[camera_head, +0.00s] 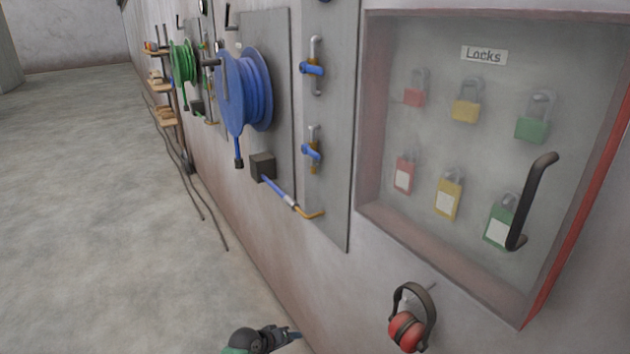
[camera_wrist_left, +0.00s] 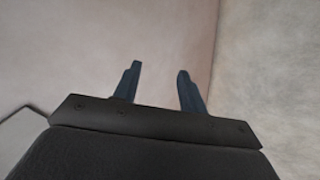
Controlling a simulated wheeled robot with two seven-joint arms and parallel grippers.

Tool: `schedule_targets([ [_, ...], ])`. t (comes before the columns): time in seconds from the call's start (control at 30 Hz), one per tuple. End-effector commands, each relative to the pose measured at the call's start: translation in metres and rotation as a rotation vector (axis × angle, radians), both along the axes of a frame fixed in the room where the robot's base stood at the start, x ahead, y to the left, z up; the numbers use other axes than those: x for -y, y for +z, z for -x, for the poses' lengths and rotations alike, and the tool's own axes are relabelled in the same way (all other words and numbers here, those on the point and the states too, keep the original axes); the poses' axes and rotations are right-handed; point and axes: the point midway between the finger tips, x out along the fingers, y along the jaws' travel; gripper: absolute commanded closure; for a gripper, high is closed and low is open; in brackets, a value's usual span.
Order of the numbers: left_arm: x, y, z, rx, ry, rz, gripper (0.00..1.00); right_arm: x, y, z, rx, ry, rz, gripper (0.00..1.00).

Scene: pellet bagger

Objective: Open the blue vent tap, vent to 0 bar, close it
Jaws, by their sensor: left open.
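Two blue-handled taps sit on the grey wall panel (camera_head: 337,130): an upper tap (camera_head: 312,68) and a lower tap (camera_head: 311,151). Both handles stick out to the left, across upright metal pipe pieces. I cannot tell which one is the vent tap. No pressure reading can be made out. My left gripper (camera_head: 292,335) is low at the bottom edge of the head view, well below the taps and apart from them. In the left wrist view my left gripper (camera_wrist_left: 160,72) is open and empty, facing bare wall and floor. My right gripper is not in view.
A blue hose reel (camera_head: 257,88) and a green one (camera_head: 182,62) hang left of the taps. A lock cabinet (camera_head: 365,130) with a black handle (camera_head: 530,200) stands to the right. Red ear defenders (camera_head: 407,328) hang below it. The floor at left is mostly clear.

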Motion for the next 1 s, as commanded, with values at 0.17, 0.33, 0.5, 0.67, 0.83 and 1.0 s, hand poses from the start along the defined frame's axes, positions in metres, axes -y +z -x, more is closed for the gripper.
schedule_targets([
  [0.17,0.005,0.084,-0.07,0.054,0.031,0.159,0.58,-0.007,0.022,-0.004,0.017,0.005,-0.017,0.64],
  [0.33,0.008,0.168,-0.119,0.083,0.046,0.314,0.58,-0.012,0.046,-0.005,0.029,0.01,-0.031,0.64],
  [0.5,0.009,0.257,-0.156,0.097,0.047,0.465,0.58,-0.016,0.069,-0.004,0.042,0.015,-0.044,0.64],
  [0.67,0.008,0.343,-0.18,0.097,0.038,0.604,0.58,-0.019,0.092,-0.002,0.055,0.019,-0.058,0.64],
  [0.83,0.006,0.429,-0.192,0.082,0.019,0.739,0.58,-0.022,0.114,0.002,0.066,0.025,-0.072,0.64],
  [1.0,0.004,0.489,-0.195,0.061,0.001,0.832,0.58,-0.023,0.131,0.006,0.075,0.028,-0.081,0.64],
])
